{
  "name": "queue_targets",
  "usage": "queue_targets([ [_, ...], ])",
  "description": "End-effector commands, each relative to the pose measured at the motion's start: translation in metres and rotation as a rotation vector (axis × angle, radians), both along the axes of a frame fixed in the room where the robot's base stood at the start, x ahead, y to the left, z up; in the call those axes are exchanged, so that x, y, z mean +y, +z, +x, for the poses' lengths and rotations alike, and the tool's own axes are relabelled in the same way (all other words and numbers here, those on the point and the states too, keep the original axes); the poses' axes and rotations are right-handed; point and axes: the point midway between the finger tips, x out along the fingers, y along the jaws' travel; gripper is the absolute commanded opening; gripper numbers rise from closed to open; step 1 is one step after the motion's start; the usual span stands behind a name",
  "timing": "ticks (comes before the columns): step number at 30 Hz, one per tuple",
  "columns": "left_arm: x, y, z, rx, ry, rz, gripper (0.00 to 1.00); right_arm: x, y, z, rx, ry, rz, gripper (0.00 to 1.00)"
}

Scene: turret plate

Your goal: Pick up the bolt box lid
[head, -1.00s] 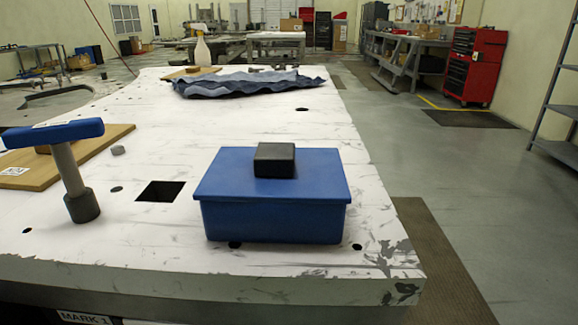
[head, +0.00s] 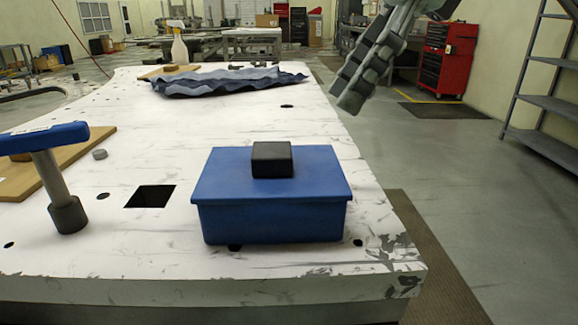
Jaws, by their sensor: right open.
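The blue bolt box (head: 273,224) stands near the front right corner of the white table. Its flat blue lid (head: 215,179) lies on top, with a black block-shaped knob (head: 272,160) in the middle. My right gripper (head: 352,98) comes in from the top right, above and to the right of the box, well apart from the lid. It is open and empty; its fingers overlap in this view. My left gripper is not in view.
A blue-topped T-shaped tool (head: 45,139) stands at the left by a wooden board (head: 100,142). A square hole (head: 150,196) lies left of the box.

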Motion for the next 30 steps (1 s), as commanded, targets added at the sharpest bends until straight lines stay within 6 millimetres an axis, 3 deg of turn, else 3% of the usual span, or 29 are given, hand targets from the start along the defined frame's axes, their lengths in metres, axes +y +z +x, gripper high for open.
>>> queue_targets([
  [1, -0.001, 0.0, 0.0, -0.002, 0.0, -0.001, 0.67, 0.022, 0.006, -0.007, -0.037, 0.043, -0.046, 0.67],
  [3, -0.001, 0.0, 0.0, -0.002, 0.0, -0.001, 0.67, 0.039, 0.009, -0.012, -0.069, 0.074, -0.091, 0.67],
  [6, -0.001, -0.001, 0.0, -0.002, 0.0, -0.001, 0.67, 0.052, 0.009, -0.016, -0.093, 0.097, -0.127, 0.67],
  [24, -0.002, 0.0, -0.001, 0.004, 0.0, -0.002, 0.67, 0.084, -0.056, -0.018, -0.095, 0.101, -0.133, 0.67],
  [30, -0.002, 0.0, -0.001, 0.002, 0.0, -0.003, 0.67, 0.086, -0.061, -0.017, -0.096, 0.1, -0.13, 0.67],
])
